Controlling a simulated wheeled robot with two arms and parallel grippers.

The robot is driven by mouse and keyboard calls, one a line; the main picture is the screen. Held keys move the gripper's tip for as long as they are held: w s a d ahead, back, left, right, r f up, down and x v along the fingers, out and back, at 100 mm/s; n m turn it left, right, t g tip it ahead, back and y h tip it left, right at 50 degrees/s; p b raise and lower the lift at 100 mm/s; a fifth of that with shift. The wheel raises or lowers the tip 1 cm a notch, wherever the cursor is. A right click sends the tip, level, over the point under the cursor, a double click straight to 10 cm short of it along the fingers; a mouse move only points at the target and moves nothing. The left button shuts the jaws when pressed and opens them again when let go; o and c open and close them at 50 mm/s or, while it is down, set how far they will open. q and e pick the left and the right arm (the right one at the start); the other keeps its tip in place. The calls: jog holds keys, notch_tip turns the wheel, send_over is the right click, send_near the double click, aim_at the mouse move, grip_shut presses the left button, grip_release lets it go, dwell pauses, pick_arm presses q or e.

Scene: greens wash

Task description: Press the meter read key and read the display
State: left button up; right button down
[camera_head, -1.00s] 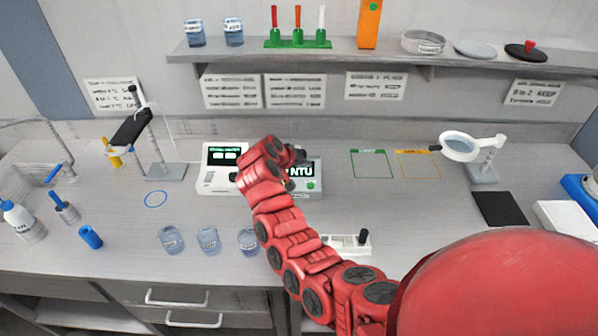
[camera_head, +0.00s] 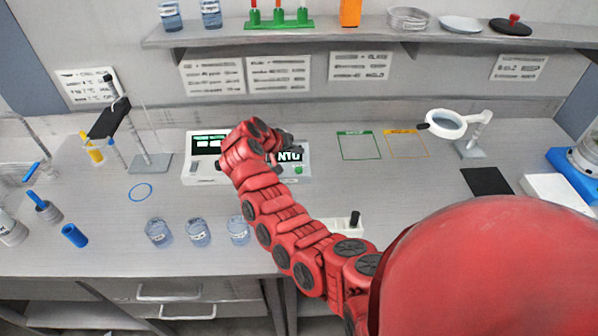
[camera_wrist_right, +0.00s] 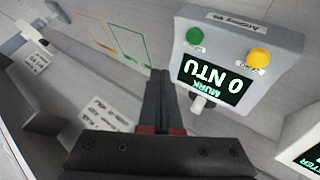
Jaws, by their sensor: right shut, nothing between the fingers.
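The meter (camera_wrist_right: 231,28) is a pale grey box with a green key (camera_wrist_right: 194,36), a yellow key (camera_wrist_right: 259,57) and a dark display (camera_wrist_right: 216,78). The display appears upside down in the right wrist view and reads "MURK" and "0 NTU". In the head view, my right arm partly covers the meter; "NTU" on its display (camera_head: 291,156) and the green key (camera_head: 298,170) show. My right gripper (camera_wrist_right: 157,75) is shut and empty, beside the display in the wrist view and apart from both keys. In the head view, the gripper (camera_head: 288,142) is over the meter's back part. My left gripper is out of view.
A second white device (camera_head: 200,172) with a dark screen stands left of the meter. Several beakers (camera_head: 198,233) stand in front. Green (camera_head: 359,146) and orange (camera_head: 407,144) outlines mark clear counter at right. A shelf (camera_head: 370,31) overhangs the back.

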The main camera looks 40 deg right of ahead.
jog(key=b, duration=0.2)
send_over(297, 172)
notch_tip(297, 172, down, 5)
jog(key=shift+w+r, duration=0.1)
jog(key=shift+r, duration=0.05)
jog(key=shift+f+b, duration=0.45)
dwell(1.3)
jog(key=shift+f+b, duration=0.4)
jog(key=shift+b, duration=0.05)
jog(key=shift+f+b, duration=0.45)
jog(key=shift+f, duration=0.1)
dwell(0.5)
jog(key=shift+r, duration=0.1)
jog(key=shift+r+p, duration=0.35)
jog(key=shift+r, duration=0.5)
